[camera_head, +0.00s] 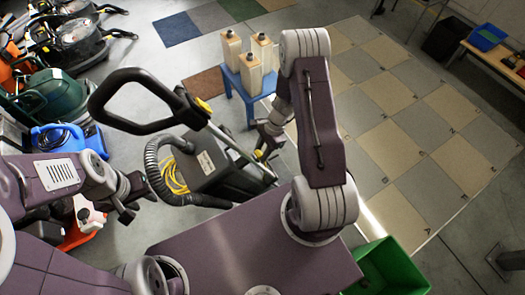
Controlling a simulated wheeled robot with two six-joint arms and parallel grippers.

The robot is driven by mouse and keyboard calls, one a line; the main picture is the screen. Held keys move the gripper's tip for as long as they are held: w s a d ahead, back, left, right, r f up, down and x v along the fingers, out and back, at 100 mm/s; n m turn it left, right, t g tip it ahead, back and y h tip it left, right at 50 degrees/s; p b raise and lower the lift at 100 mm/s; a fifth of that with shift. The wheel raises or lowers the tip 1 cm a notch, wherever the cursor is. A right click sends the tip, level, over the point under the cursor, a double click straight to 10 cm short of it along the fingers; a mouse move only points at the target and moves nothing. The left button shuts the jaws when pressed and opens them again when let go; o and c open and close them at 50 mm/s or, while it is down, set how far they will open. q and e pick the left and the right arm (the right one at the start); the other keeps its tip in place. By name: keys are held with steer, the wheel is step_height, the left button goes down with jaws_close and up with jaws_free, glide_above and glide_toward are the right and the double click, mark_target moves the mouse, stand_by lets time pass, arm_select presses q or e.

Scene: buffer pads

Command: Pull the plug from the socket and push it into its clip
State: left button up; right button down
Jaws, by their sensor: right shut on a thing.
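A dark floor machine (215,165) stands in front of me with a long black loop handle (130,82), a ribbed grey hose and a coiled yellow cord (174,178). My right gripper (262,150) reaches down at the machine's right side. It is shut on a small yellow thing, which looks like the plug (258,155); the fingers hide most of it. I cannot make out the socket or the clip. My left gripper (137,202) is empty beside the hose, left of the machine, with its fingers apart.
A blue stool (240,98) with several pale blocks stands behind the machine. More floor machines (70,40) and a blue cleaner (68,143) crowd the left. A green crate (392,268) is at the lower right. The checkered floor (400,120) on the right is clear.

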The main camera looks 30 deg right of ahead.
steer(key=c, duration=0.9)
jaws_free()
steer(key=p+v, duration=0.2)
steer(key=v, duration=0.7)
